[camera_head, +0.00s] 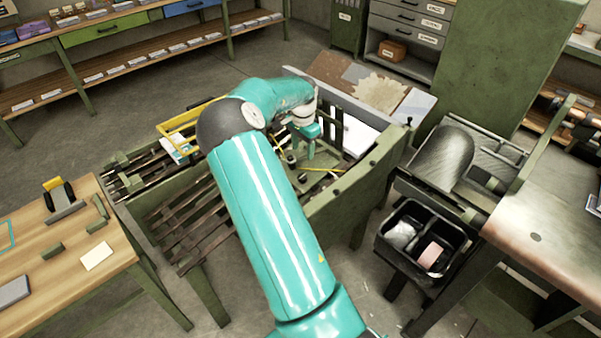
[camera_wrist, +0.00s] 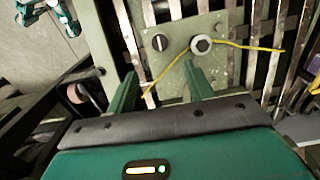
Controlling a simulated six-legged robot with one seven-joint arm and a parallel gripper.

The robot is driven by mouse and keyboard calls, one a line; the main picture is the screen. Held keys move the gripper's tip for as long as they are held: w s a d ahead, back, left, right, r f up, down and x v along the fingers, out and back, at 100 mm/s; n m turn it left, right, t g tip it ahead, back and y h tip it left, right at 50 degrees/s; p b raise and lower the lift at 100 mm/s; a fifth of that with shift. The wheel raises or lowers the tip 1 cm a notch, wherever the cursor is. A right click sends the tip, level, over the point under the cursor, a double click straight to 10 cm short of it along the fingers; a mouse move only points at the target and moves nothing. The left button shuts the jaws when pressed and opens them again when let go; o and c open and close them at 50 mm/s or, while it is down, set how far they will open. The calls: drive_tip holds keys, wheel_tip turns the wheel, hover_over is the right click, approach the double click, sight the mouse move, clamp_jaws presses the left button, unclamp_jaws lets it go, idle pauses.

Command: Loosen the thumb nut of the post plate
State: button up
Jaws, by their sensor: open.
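In the wrist view a pale green-grey post plate (camera_wrist: 184,84) lies over metal slats. A round pale nut with a dark hexagonal centre, apparently the thumb nut (camera_wrist: 201,44), stands at its upper right. A dark slotted screw head (camera_wrist: 160,42) is to its left. A yellow cord (camera_wrist: 255,47) passes by the nut. My gripper (camera_wrist: 159,72) is open, with its two green fingers apart and nothing between them. The nut appears just beyond the right fingertip, not between the fingers. In the head view my gripper (camera_head: 310,134) is over the green-framed bench, and my arm hides part of the plate area.
The green bench frame (camera_head: 372,165) rises beside my gripper on the right. A yellow frame (camera_head: 185,132) lies on the slats at left. A wooden table (camera_head: 80,275) stands at left, and a black bin (camera_head: 390,252) is at right.

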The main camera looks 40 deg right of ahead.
sight(302, 176)
wheel_tip(302, 176, down, 12)
drive_tip(key=shift+f, duration=0.1)
idle(0.4)
drive_tip(key=c, duration=1)
